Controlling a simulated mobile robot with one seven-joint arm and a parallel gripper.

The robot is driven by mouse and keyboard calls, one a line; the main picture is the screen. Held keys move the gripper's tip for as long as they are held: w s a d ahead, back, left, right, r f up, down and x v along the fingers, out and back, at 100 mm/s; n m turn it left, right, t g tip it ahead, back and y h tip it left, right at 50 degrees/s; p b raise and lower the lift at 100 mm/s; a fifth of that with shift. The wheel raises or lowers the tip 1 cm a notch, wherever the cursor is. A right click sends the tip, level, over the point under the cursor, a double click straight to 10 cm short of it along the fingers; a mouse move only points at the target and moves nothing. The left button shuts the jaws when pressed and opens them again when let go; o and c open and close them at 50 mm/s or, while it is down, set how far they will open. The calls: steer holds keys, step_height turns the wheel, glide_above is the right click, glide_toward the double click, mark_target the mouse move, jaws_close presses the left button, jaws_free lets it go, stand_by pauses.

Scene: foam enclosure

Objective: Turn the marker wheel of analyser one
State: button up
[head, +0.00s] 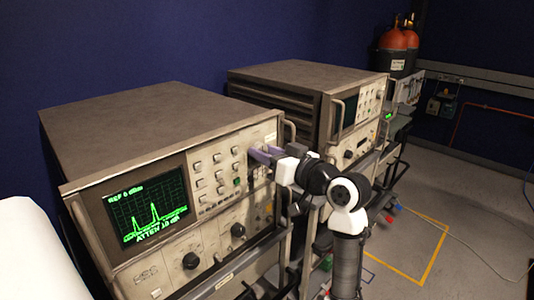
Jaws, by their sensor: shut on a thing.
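The near analyser (140,125) is a large beige-grey box with a lit green trace on its screen (148,208). I take it to be analyser one, though no number on it is legible. My gripper (257,157) reaches in from the right, and its purple fingers are at the upper right of the front panel. The fingers are shut on the marker wheel there. The wheel itself is mostly hidden by the fingers, so its angle cannot be told.
Dark knobs (238,230) and several small buttons (214,175) lie left of and below my gripper. A second analyser (300,75) stands behind to the right. A handle (290,132) rises close to my gripper. Open floor (455,205) lies to the right.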

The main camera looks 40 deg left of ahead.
steer(key=shift+b, duration=0.3)
steer(key=shift+s+f+n+b, duration=0.1)
steer(key=shift+n+b, duration=3.65)
steer(key=shift+n, duration=0.7)
steer(key=shift+s+f+n+b, duration=0.1)
steer(key=shift+n+b, duration=3.6)
steer(key=shift+n, duration=0.75)
steer(key=shift+r, duration=0.1)
steer(key=o, duration=1)
